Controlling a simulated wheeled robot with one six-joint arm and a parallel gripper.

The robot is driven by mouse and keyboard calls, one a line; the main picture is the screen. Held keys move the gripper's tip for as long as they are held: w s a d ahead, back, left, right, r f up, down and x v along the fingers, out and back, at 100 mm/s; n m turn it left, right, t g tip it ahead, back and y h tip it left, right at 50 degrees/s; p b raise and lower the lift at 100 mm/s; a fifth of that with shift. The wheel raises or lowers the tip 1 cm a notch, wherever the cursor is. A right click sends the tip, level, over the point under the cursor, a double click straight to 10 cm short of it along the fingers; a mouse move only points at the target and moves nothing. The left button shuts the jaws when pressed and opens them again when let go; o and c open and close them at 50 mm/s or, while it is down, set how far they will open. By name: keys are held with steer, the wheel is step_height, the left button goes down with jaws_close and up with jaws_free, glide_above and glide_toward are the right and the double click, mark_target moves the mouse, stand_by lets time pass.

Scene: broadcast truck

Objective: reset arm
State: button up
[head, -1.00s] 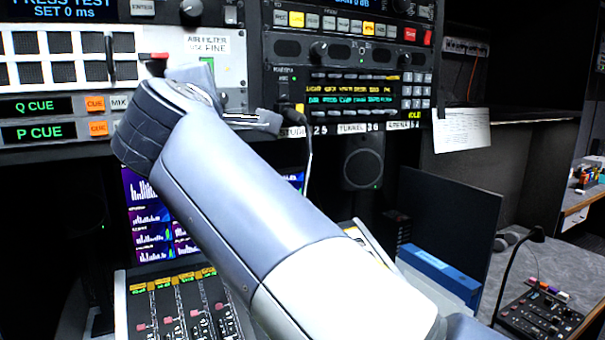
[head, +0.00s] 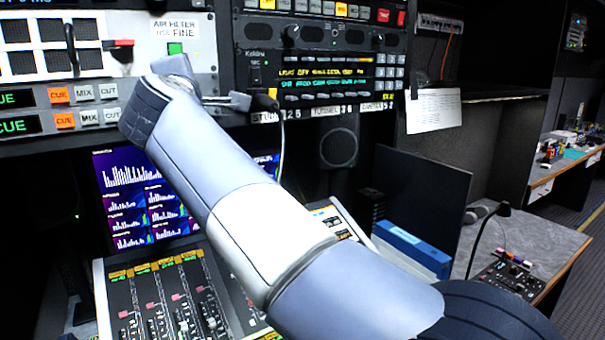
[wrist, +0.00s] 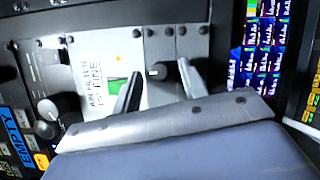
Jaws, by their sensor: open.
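My arm crosses the head view from the lower right up to the equipment rack. My gripper (wrist: 160,85) shows in the wrist view with its two fingers apart and nothing between them. It faces the white panel (wrist: 95,55) labelled "AIR FILTER FINE", which has a green square (wrist: 118,86). In the head view the same panel (head: 196,28) is just above the end of my arm. A red-tipped lever (head: 119,43) is up and left of the wrist, apart from it. In the head view the arm's end partly hides the fingers.
Monitors (head: 135,205) and a fader console (head: 150,300) lie below my arm. A dark upright panel (head: 423,200) and a blue box (head: 412,248) stand to the right. A desk (head: 545,250) holds a small control box (head: 512,275). Open floor shows at far right.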

steer(key=r+b+v, duration=0.1)
steer(key=b+v, duration=0.3)
steer(key=v, duration=0.7)
steer(key=w+n+g+y, duration=0.1)
steer(key=w+n+y, duration=0.4)
steer(key=n, duration=1)
steer(key=w+n+g+y+b, duration=0.1)
steer(key=w+n+y, duration=0.5)
steer(key=n, duration=1)
steer(key=shift+w+a+f+g, duration=0.3)
steer(key=shift+a+f+g, duration=0.15)
steer(key=shift+g, duration=0.25)
steer(key=shift+d, duration=0.1)
